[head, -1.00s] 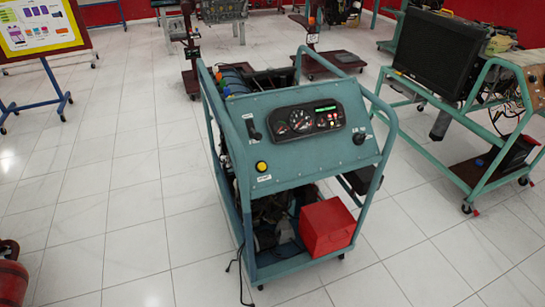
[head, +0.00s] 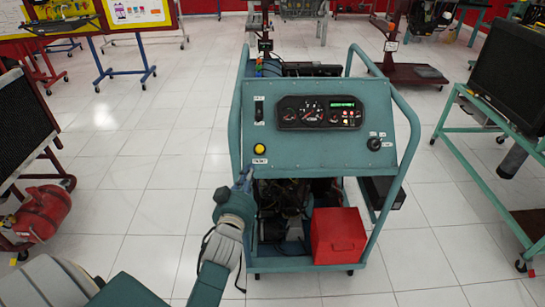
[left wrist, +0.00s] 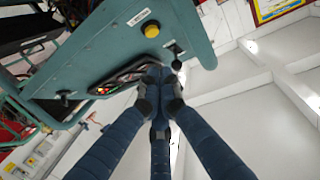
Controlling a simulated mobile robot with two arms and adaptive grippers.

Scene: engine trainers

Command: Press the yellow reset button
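The yellow button (head: 259,149) is round and sits at the lower left of the teal sloped panel (head: 215,1) of the engine trainer. My right gripper is not in view.
The panel carries a gauge cluster (head: 320,113), a key switch (head: 259,110) and a black knob (head: 374,144). Teal frame bars rise on both sides. A red box (head: 338,236) sits low in the frame.

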